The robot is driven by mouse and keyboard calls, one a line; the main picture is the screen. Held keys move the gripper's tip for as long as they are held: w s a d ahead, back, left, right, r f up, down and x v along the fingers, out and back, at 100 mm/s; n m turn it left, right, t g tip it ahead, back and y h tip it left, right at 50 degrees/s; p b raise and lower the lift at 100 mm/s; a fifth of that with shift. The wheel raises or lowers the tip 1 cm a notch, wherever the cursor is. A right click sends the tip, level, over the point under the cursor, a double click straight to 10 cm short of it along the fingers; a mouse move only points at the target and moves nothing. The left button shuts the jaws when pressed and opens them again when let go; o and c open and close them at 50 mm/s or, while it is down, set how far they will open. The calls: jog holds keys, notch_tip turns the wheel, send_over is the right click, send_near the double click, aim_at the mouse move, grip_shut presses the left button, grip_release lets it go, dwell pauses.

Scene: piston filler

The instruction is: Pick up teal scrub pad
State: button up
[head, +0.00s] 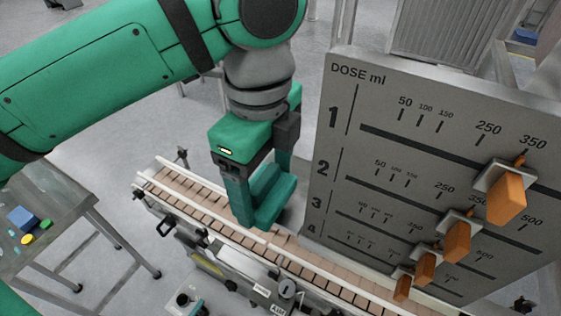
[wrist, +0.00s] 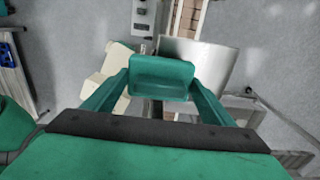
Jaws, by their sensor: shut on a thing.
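My gripper (head: 258,205) is shut on the teal scrub pad (head: 275,202), a block of nearly the same green as the fingers. In the wrist view the pad (wrist: 162,76) spans the gap between the two fingertips. My gripper points down, and the pad appears held in the air above the conveyor, left of the dose panel. The fingers partly cover the pad in the head view.
The grey dose panel (head: 345,150) with several orange sliders (head: 507,200) stands close on the right. A conveyor (head: 190,197) with brown slats runs below. A grey side table (head: 60,205) at left carries a blue block (head: 22,218) and small coloured pieces.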

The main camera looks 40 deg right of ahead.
jog(key=s+a, duration=0.4)
jog(key=a, duration=0.6)
jog(key=shift+s+a, duration=0.3)
jog(key=shift+a, duration=0.05)
jog(key=o, duration=0.5)
jog(key=shift+c, duration=0.2)
jog(key=c, duration=0.3)
